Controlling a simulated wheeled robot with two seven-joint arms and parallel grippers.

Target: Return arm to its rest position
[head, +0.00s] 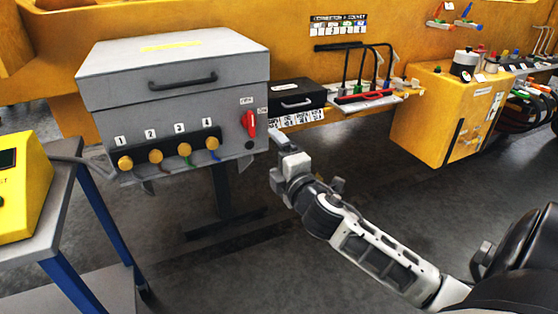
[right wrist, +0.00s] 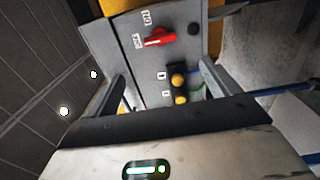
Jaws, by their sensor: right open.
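My right arm reaches up from the lower right in the head view. Its gripper (head: 276,158) is open and empty, in front of the lower right part of a grey box (head: 180,80). In the right wrist view the two fingers of the gripper (right wrist: 165,78) stand apart with nothing held between them. Beyond them show the box's red switch handle (right wrist: 158,37) and yellow round connectors (right wrist: 180,88). The red handle also shows in the head view (head: 249,124), just above and left of the gripper. My left gripper is not seen.
The grey box has a lid handle (head: 183,82) and several numbered connectors. A black case (head: 297,103) and a shelf with cables (head: 370,98) lie behind the gripper. A yellow cabinet (head: 440,115) stands right. A blue-legged cart (head: 50,190) stands left. Open floor lies below the arm.

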